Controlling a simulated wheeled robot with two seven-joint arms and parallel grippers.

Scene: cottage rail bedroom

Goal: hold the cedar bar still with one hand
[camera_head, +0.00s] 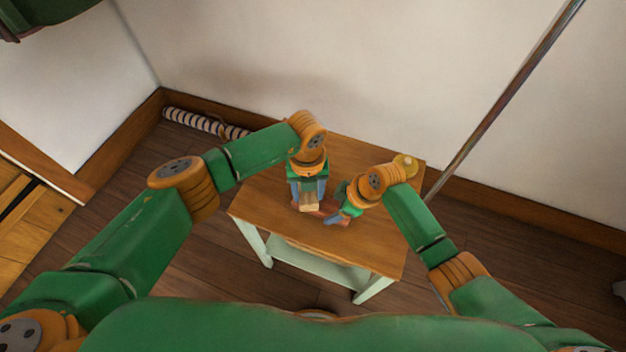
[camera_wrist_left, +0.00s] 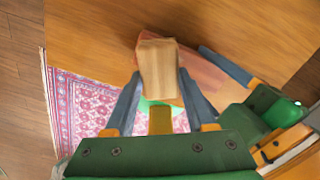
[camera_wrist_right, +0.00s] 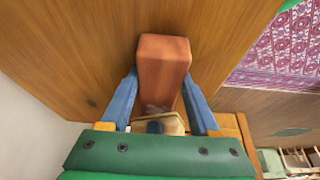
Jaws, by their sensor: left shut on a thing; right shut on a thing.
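The reddish-brown cedar bar (camera_wrist_right: 163,75) lies on the small wooden table (camera_head: 375,235). In the right wrist view it sits between the fingers of my right gripper (camera_wrist_right: 163,105), which is shut on it. My left gripper (camera_wrist_left: 158,105) is shut on a pale wooden block (camera_wrist_left: 158,68). In the left wrist view the block overlaps the reddish bar, part of which shows beside and behind it. I cannot tell whether the two touch. In the head view both grippers are close together near the table's middle, with the pale block (camera_head: 309,203) between the left fingers.
A striped roll (camera_head: 205,122) lies along the wall, and a slanted pole (camera_head: 505,100) stands right of the table. A patterned rug (camera_wrist_left: 85,105) shows beyond the table edge. Bare tabletop lies around the bar.

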